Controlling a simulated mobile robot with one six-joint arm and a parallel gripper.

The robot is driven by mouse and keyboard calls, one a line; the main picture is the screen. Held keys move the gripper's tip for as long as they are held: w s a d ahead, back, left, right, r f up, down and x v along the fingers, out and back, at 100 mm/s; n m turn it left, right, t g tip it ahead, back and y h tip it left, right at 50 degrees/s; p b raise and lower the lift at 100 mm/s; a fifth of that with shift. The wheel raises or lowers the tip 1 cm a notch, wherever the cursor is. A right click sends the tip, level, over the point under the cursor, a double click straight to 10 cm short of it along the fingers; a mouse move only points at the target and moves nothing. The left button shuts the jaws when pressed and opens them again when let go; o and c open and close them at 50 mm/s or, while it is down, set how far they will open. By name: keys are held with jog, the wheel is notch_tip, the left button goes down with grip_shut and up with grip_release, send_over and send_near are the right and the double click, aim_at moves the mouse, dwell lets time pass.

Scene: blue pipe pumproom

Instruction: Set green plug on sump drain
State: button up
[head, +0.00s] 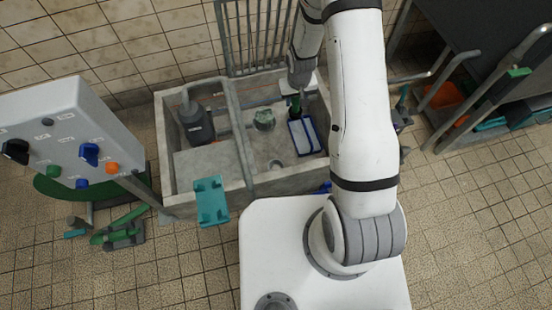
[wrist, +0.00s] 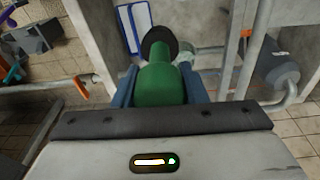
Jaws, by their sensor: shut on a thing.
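My gripper (wrist: 160,90) is shut on the green plug (wrist: 161,84), with one blue finger on each side. The plug's dark round end (wrist: 158,42) points away from the wrist. In the head view the plug (head: 296,104) hangs under my gripper (head: 297,94), over the back right of the concrete sump (head: 236,184). A small round opening (head: 275,164), which looks like the drain, lies in the floor of the right compartment, nearer my base and apart from the plug. A grey-green round fitting (head: 264,118) stands by the dividing wall.
A blue-edged white tray (head: 306,136) lies in the right compartment, close to the plug. A dividing wall (head: 238,138) separates off a dark pump (head: 197,124). A teal bracket (head: 211,201) hangs on the front rim. A control panel (head: 65,140) stands left.

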jog(key=a+f+n+b, duration=0.1)
jog(key=a+f+b, duration=0.1)
jog(key=f+b, duration=0.6)
jog(key=s+a+f+n+b, duration=0.1)
jog(key=f+b, duration=0.7)
jog(key=f, duration=1.3)
jog(key=s+a+f+b, duration=0.1)
jog(key=a+f+b, duration=0.3)
jog(key=f+b, duration=0.5)
notch_tip(320, 180, down, 6)
jog(key=shift+n, duration=0.4)
jog(key=o, duration=1.2)
jog(key=shift+s, duration=0.1)
jog(key=shift+c, duration=0.2)
notch_tip(320, 180, up, 8)
jog(key=p, duration=0.4)
jog(key=shift+s+d, duration=0.15)
